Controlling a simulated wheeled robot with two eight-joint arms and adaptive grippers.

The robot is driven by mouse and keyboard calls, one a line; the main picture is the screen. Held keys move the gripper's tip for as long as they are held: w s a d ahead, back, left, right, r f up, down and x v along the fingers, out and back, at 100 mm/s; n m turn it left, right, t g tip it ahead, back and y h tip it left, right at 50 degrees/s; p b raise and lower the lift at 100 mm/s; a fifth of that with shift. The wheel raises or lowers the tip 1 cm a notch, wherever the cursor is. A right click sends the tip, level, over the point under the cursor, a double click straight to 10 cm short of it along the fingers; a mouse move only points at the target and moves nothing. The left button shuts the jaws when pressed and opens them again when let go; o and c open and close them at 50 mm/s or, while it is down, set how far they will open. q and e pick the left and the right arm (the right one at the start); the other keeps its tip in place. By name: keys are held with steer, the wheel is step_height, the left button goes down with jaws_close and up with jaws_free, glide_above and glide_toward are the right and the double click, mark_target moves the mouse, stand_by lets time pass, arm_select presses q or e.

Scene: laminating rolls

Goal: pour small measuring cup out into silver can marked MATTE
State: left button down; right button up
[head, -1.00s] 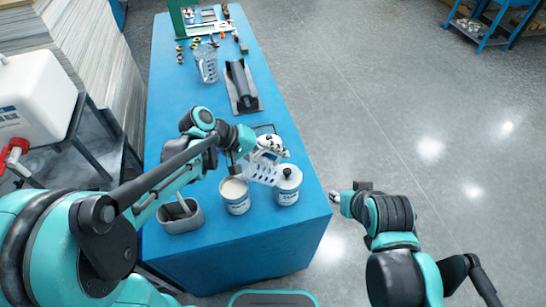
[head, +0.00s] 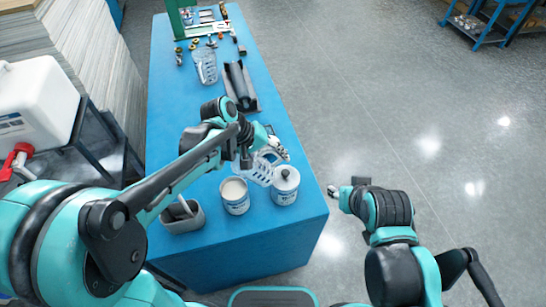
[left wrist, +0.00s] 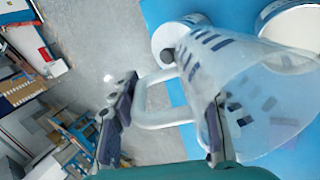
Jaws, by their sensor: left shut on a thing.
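A clear measuring cup (head: 261,172) with dark marks is held tilted just above and behind two silver cans. It fills much of the left wrist view (left wrist: 235,85), where its handle (left wrist: 150,118) lies between my fingers. My left gripper (head: 273,152) is shut on the cup. One can (head: 235,203) is open with pale contents. The other can (head: 285,195), to its right, has a pale top with a dark knob. Their labels are too small to read, so I cannot tell which says MATTE. My right gripper (head: 334,192) is off the table's right edge, its fingers unclear.
A grey tub (head: 183,222) with a tool handle stands left of the cans. A larger clear jug (head: 205,66) and a dark trough (head: 240,88) stand farther back on the blue table (head: 175,130). Small parts lie at the far end.

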stand_by(0.6)
arm_select(q)
steer(key=shift+y+p, duration=0.55)
steer(key=shift+y, duration=0.25)
steer(key=shift+a+f+g+y, duration=0.2)
steer(key=shift+g+y, duration=0.1)
steer(key=shift+y, duration=0.3)
steer(key=shift+r, duration=0.15)
steer(key=shift+r+p, duration=2.35)
steer(key=shift+r, duration=0.6)
steer(key=shift+f, duration=0.1)
